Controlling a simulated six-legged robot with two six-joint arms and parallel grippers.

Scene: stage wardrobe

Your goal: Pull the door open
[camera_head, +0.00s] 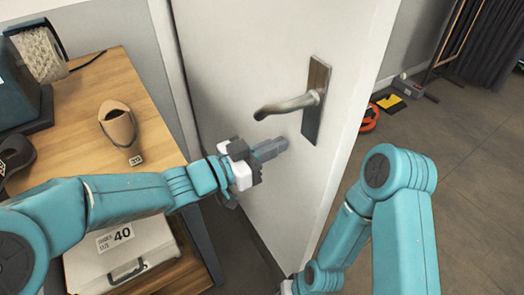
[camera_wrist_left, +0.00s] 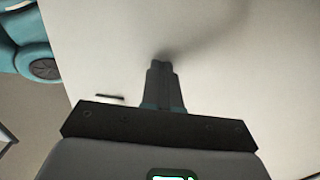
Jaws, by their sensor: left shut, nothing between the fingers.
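The white door (camera_head: 237,75) fills the middle of the head view, with its free edge to the right and floor showing beyond that edge. Its metal lever handle (camera_head: 290,104) sits on a dark plate (camera_head: 317,98) and points left. My left gripper (camera_head: 284,146) is shut and empty, below the lever and close to the door face; I cannot tell whether it touches. In the left wrist view the shut fingers (camera_wrist_left: 162,70) point at the pale door surface (camera_wrist_left: 225,70), and the handle is not visible there. My right arm reaches down at the right; its fingers are out of view.
A wooden table (camera_head: 90,88) stands at the left with a shoe form (camera_head: 118,128) on it. A labelled case (camera_head: 150,255) lies below my left arm. Beyond the door are an orange ring (camera_head: 370,119), a yellow item (camera_head: 391,101) and open grey floor (camera_head: 470,180).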

